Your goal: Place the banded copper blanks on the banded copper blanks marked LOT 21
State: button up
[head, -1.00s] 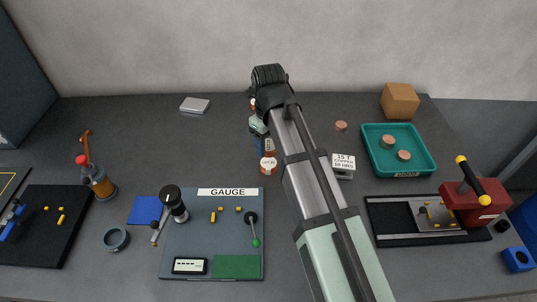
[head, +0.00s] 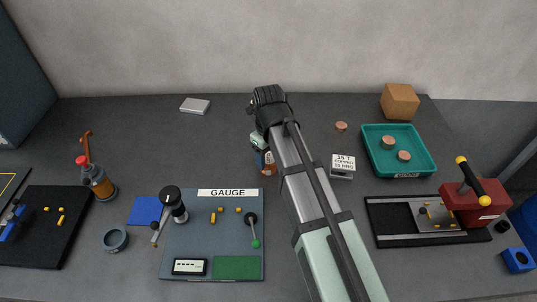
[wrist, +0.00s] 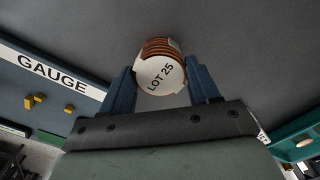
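A stack of banded copper blanks (wrist: 159,72) with a white round label reading LOT 25 shows in the wrist view. It lies between and just ahead of the two blue fingertips of my gripper (wrist: 161,84). The fingers stand apart, with dark table visible on either side of the stack, so my gripper is open. In the head view my gripper (head: 262,158) is low over the table behind the gauge board, and my arm hides most of the stack. No LOT 21 label is readable in either view.
A teal tray (head: 429,168) holds two copper discs, and a loose copper disc (head: 341,127) lies left of it. The gauge board (head: 190,240) and red press (head: 470,205) are nearer. The left back table is mostly clear.

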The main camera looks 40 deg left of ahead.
aim_at(269, 158)
jog(key=o, duration=0.4)
notch_tip(269, 158, up, 12)
jog(key=shift+r, duration=0.15)
dwell(0.6)
